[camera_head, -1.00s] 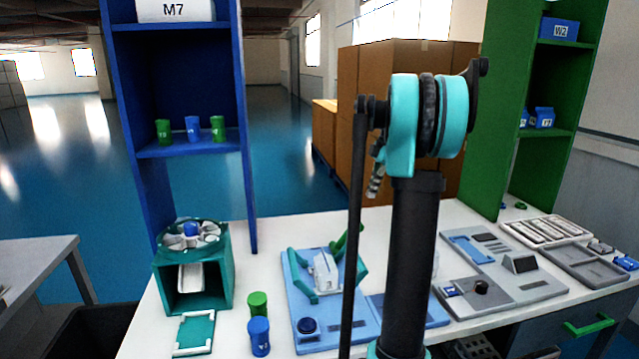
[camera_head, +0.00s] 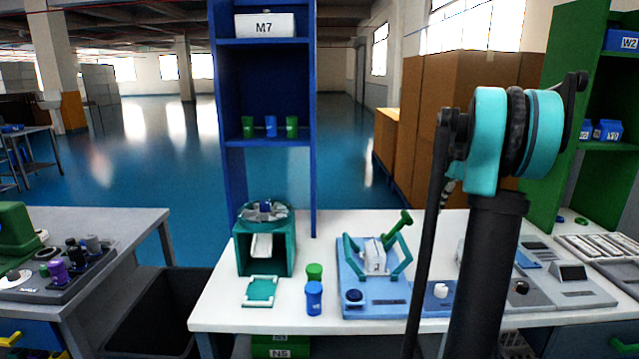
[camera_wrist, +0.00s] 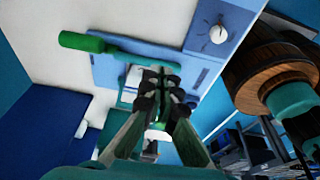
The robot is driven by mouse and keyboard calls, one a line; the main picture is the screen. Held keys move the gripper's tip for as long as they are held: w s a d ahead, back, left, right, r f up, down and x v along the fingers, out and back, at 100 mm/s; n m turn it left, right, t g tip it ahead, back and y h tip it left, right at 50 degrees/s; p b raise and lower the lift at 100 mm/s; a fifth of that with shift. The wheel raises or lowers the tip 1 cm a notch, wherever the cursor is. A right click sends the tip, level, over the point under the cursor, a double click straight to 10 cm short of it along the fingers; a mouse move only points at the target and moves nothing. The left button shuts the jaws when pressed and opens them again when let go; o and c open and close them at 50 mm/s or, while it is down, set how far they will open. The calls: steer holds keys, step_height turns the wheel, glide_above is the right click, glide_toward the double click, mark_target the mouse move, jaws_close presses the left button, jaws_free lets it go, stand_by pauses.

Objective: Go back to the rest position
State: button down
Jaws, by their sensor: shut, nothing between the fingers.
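My gripper (camera_wrist: 163,108) shows in the wrist view, with its dark fingertips together and nothing held between them. Beyond it are the blue fixture plate and the green-handled clamp (camera_wrist: 85,42). The gripper's height above the plate cannot be told. In the head view my arm stands in front of the right half of the worktable (camera_head: 215,318) and covers part of it; the gripper does not show there. The blue fixture (camera_head: 372,308) with the green clamp (camera_head: 398,225) and a white part (camera_head: 375,256) lies left of my arm.
A blue shelf (camera_head: 225,130) rises at the back, a green shelf (camera_head: 560,120) at the right. A grey table (camera_head: 130,225) and dark bin (camera_head: 160,310) are at left.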

steer(key=s+a+f+m+t+h, duration=0.1)
steer(key=s+a+f+m, duration=0.5)
steer(key=s, duration=0.4)
steer(key=s+a+f+m+t+h, duration=0.1)
steer(key=s+a+f+m, duration=0.4)
steer(key=s+f, duration=0.4)
steer(key=s+a+f+m+t, duration=0.2)
steer(key=s+a+f+m, duration=0.4)
steer(key=s, duration=0.4)
steer(key=shift+s+a+f+m+h, duration=0.3)
steer(key=shift+f+m+h, duration=0.15)
steer(key=shift+f, duration=0.4)
